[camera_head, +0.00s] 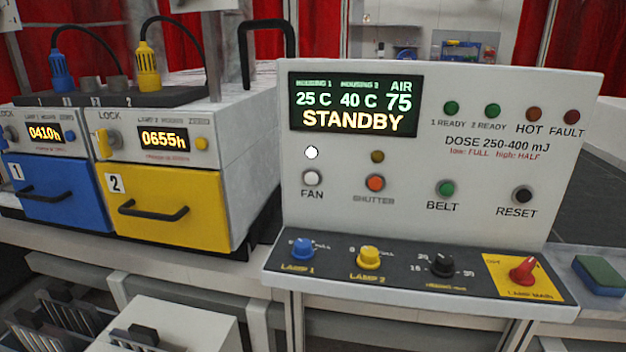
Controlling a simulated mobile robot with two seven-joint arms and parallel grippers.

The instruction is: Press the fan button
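The white fan button (312,178) sits above the FAN label on the left of the upright control panel (480,85). A white lamp (311,152) above it looks lit. The display (354,104) reads STANDBY, 25 C, 40 C and AIR 75. To the right are the orange shutter button (375,183), the green belt button (445,188) and the black reset button (523,194). Neither of my grippers is in view, and nothing covers the fan button.
Knobs line the dark sloped ledge (400,272) below the panel, with a red lamp main knob (523,270) at right. Blue (55,190) and yellow (165,205) drawers with black handles stand left. A green-and-blue block (600,275) lies at right. The space before the panel is clear.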

